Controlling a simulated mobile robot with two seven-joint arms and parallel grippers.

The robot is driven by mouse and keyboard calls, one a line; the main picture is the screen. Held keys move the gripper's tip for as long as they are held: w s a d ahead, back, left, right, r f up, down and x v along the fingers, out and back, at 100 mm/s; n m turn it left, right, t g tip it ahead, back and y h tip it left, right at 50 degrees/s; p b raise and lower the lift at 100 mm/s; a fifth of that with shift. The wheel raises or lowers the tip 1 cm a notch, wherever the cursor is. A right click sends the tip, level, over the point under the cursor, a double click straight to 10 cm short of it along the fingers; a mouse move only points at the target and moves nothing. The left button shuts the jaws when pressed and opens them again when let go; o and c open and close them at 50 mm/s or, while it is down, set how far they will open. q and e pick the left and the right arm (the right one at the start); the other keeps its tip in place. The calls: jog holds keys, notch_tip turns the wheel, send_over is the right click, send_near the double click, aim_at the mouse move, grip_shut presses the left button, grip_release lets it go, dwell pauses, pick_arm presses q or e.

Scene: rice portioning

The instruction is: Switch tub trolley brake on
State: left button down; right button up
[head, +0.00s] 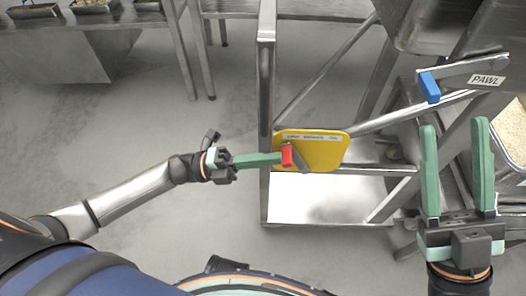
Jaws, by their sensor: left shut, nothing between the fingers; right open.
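The tub trolley (267,90) is a grey metal frame right of centre. A yellow brake plate (325,152) with a label strip is fixed to it. A short dark grey lever with a red end (287,155) lies over the plate's left part. My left gripper (281,158) is shut, with its green fingers' tips at the red end; whether they touch it I cannot tell. My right gripper (456,122) is open and empty at the right, its fingers pointing up the picture, below a blue handle.
A blue handle (429,87) on a metal bar sits by a PAWL label (487,80). A tub with pale grains (515,128) is at the right edge. Metal tables with trays (95,6) stand at the back left. The floor (130,130) at left is clear.

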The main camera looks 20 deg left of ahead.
aim_at(290, 155)
notch_tip(290, 155, up, 5)
jog(key=p, duration=0.4)
pick_arm(q)
jog(key=d+r+y+p, duration=0.1)
jog(key=w+d+r+y+p, duration=0.1)
jog(key=d, duration=0.1)
jog(key=shift+r+g+y, duration=0.35)
jog(key=shift+g+y, duration=0.05)
jog(key=shift+w+d+r+p, duration=0.1)
jog(key=shift+d+r+p, duration=0.1)
jog(key=shift+d+p, duration=0.4)
jog(key=shift+r+p+x, duration=0.1)
jog(key=shift+p+x, duration=0.2)
jog(key=shift+x, duration=1)
jog(key=shift+r+p+x, duration=0.15)
jog(key=shift+p+x, duration=0.15)
jog(key=shift+x, duration=0.95)
pick_arm(e)
jog(key=w+d+f+m+g+h, duration=0.1)
jog(key=w+f+m+g+h, duration=0.1)
jog(key=f, duration=0.6)
jog(key=w+f+m+g+h, duration=0.2)
jog(key=f+h, duration=0.4)
jog(key=f, duration=0.3)
jog(key=w+d+f+m+g+h, duration=0.1)
jog(key=f+m+g+h, duration=0.2)
jog(key=f, duration=0.5)
jog(key=shift+w+d+f+m+h, duration=0.3)
jog(key=shift+w+m+h, duration=0.1)
jog(key=shift+m, duration=0.4)
